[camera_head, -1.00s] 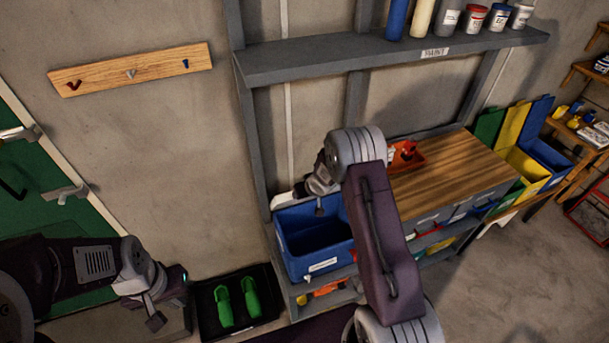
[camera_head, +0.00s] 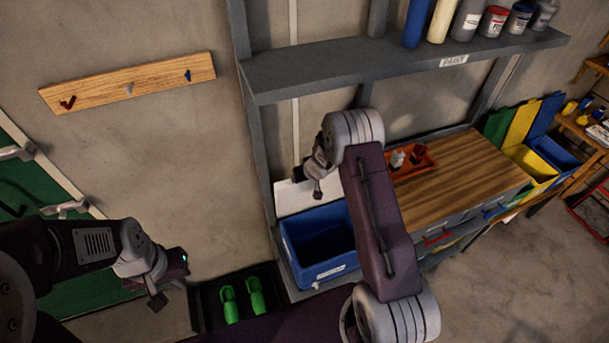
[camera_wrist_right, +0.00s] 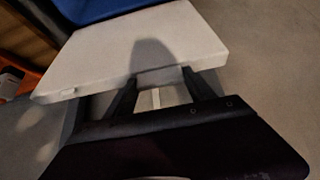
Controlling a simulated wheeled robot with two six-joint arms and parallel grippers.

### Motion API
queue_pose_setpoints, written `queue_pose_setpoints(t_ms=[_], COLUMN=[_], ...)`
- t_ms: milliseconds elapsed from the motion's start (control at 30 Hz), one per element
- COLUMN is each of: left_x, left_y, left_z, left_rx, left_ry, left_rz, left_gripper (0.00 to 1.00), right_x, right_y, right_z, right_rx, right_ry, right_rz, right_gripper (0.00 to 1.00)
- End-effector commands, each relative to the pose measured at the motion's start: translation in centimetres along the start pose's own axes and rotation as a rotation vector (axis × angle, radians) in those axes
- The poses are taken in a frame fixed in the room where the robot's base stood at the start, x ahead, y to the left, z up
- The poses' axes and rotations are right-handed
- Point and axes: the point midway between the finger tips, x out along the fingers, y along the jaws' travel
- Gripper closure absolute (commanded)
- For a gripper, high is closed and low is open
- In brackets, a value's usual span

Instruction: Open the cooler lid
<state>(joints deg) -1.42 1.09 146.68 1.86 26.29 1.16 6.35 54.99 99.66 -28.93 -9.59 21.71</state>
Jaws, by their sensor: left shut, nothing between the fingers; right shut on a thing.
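The cooler (camera_head: 318,270) is an open-topped blue box on the bench's left end. Its white lid (camera_head: 290,199) stands raised behind the blue box, and the box's inside shows. My right gripper (camera_head: 318,190) is above the box at the lid, partly hidden by its own wrist. In the right wrist view, the gripper's fingers (camera_wrist_right: 160,88) are at the edge of the white lid (camera_wrist_right: 140,45), shut on it. A blue surface (camera_wrist_right: 100,8) shows beyond the lid. My left gripper (camera_head: 157,298) is shut and empty at the lower left, away from the cooler.
A wooden bench top (camera_head: 455,180) with an orange tray (camera_head: 415,168) lies right of the cooler. A grey shelf (camera_head: 390,62) with paint containers hangs above. Green shoes (camera_head: 243,300) sit on a black tray below left. My right arm covers part of the bench.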

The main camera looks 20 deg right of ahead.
Motion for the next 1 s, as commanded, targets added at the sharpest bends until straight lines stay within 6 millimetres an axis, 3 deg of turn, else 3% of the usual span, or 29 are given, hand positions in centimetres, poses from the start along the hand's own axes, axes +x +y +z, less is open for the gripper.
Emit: queue_pose_setpoints(t_ms=[267,300,367,733,1000], left_x=[0.0,0.0,0.0,0.2,0.2], left_y=[0.0,0.0,0.0,0.0,0.0], left_z=[0.0,0.0,0.0,0.0,0.0], left_rx=[0.000,0.000,0.000,0.000,0.000], left_ry=[0.000,0.000,0.000,0.000,0.000], left_rz=[0.000,0.000,0.000,0.000,0.000], left_gripper=[1.00,1.00,1.00,1.00,1.00], right_x=[-0.1,-0.1,-0.1,-0.7,-6.7], right_y=[0.0,0.0,0.0,0.0,0.0], right_z=[-0.5,-0.5,-0.4,-0.2,-0.4], right_rx=[-0.001,-0.001,-0.001,0.000,0.000], right_ry=[0.011,0.011,0.010,0.005,0.010], right_rz=[-0.001,-0.001,-0.001,0.000,0.001], right_gripper=[1.00,0.28,0.15,0.15,0.15])
